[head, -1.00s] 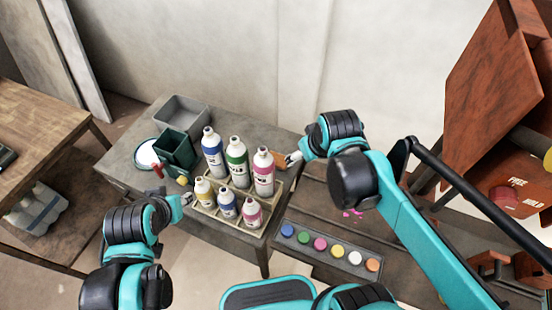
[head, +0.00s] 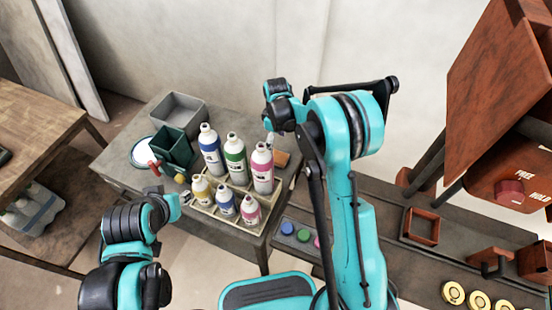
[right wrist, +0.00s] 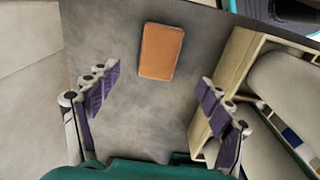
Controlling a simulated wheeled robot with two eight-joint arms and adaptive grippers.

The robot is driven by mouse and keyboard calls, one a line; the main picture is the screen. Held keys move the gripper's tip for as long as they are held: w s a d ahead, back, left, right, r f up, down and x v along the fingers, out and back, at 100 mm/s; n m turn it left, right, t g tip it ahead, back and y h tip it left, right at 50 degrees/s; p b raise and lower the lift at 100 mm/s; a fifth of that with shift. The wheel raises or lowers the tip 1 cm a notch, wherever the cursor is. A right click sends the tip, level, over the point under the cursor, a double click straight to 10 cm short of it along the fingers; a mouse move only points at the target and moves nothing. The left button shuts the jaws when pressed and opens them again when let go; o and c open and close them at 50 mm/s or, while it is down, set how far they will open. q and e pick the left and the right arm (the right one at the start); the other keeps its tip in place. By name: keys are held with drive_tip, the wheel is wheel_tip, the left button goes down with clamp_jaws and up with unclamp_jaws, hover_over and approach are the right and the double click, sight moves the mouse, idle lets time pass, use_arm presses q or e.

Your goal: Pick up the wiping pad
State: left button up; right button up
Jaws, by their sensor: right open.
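The wiping pad, a flat orange-brown block (head: 282,158), lies on the grey table behind the pink-labelled bottle. In the right wrist view the pad (right wrist: 161,51) lies beyond and between my right fingertips, with bare tabletop around it. My right gripper (right wrist: 158,92) is open and empty, its fingers spread to either side, not touching the pad. In the head view my right gripper (head: 268,137) points down beside the pad, partly hidden by the bottle. My left gripper (head: 184,198) is low at the table's front left; its fingers are too small to judge.
A bottle crate (head: 226,214) holds small bottles, with tall bottles (head: 236,158) behind; its wall (right wrist: 221,85) stands close to one right finger. A grey bin (head: 180,112) and a green bin (head: 172,150) stand further left. Paint pots (head: 288,228) are on the right-hand bench.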

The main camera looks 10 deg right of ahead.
sight(276, 156)
wheel_tip(276, 156, down, 4)
drive_tip(key=shift+w+r+b, duration=0.1)
drive_tip(key=shift+b, duration=0.45)
wheel_tip(276, 156, down, 5)
drive_tip(key=shift+f+b, duration=0.1)
drive_tip(key=shift+b, duration=1.05)
drive_tip(key=c, duration=1.1)
